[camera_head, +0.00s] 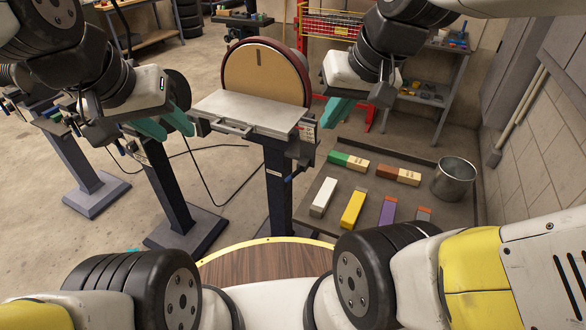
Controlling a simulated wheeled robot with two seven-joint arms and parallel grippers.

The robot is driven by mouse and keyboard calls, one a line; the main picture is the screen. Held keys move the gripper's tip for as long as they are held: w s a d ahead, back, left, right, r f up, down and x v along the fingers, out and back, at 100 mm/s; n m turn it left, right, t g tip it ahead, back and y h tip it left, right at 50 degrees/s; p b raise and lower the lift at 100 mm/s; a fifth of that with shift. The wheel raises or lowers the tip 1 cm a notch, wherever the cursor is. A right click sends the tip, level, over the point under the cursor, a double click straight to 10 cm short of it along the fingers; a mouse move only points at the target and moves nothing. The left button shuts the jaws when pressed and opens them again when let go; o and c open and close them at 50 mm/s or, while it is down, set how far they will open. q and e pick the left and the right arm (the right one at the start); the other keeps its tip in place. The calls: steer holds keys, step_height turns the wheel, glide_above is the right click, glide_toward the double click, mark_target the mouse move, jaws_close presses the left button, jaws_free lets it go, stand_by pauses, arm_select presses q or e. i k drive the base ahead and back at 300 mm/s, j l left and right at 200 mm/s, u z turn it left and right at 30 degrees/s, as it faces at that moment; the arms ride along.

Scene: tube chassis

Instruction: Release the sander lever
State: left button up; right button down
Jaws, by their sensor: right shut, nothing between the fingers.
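The disc sander has a round tan disc (262,75) in a dark red housing. Its grey work table (250,110) is in front of the disc, on a dark post (278,185).
A low tray (328,228) on the floor at right holds several coloured blocks, with a metal bucket (455,178) beside them. Another post stand (172,195) is at left. A black cable (203,178) lies on the floor. A round wooden top (265,262) is in front.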

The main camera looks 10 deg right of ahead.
mark_target(298, 170)
steer(key=k+j+u, duration=0.15)
steer(key=k+j, duration=0.7)
